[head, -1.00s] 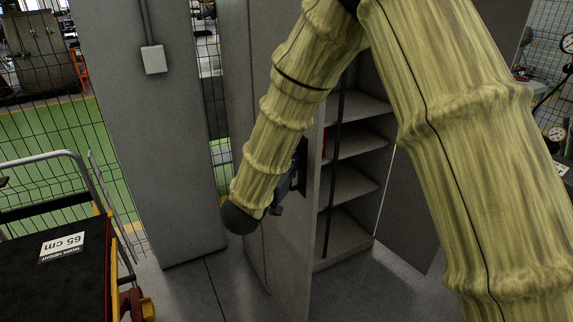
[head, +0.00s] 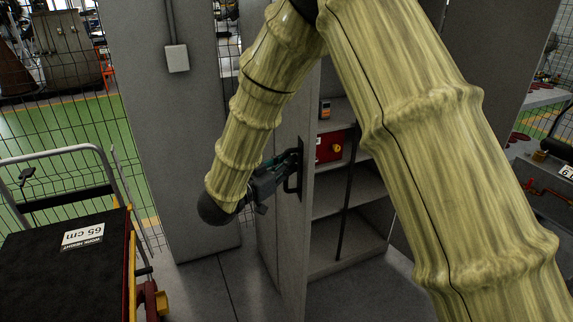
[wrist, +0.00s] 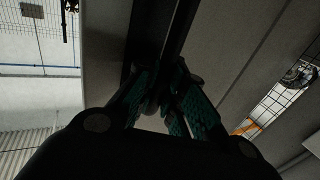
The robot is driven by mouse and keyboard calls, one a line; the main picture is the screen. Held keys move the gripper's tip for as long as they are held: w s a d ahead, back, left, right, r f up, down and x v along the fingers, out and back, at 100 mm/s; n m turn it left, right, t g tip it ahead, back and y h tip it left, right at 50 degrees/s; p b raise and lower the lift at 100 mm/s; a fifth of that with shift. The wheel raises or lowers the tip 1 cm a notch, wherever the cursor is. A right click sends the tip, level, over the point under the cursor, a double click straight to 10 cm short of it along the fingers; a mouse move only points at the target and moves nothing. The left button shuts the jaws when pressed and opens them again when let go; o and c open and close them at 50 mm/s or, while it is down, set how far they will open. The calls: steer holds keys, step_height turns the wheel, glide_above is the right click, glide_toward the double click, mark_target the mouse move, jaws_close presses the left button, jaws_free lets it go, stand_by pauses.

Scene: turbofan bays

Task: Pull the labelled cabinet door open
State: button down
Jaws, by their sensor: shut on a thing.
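The grey cabinet door (head: 295,235) stands open in the head view, seen nearly edge-on in front of the grey cabinet. Its dark handle (head: 295,172) is on the door face. My gripper (head: 284,174) is at the handle, shut on it. In the wrist view my gripper (wrist: 165,100) has its teal-padded fingers closed around the dark handle bar (wrist: 172,40). No label on the door can be made out; my arm covers part of the door and cabinet.
Cabinet shelves (head: 345,200) show to the right of the door, with a red box (head: 330,147) on one. A grey pillar (head: 165,120) stands left of the door. A black-topped cart (head: 70,270) is at lower left. Floor (head: 215,290) is clear between cart and door.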

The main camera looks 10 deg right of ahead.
steer(key=c, duration=1.5)
jaws_free()
steer(key=shift+a, duration=0.1)
steer(key=v, duration=1.2)
steer(key=shift+s, duration=0.1)
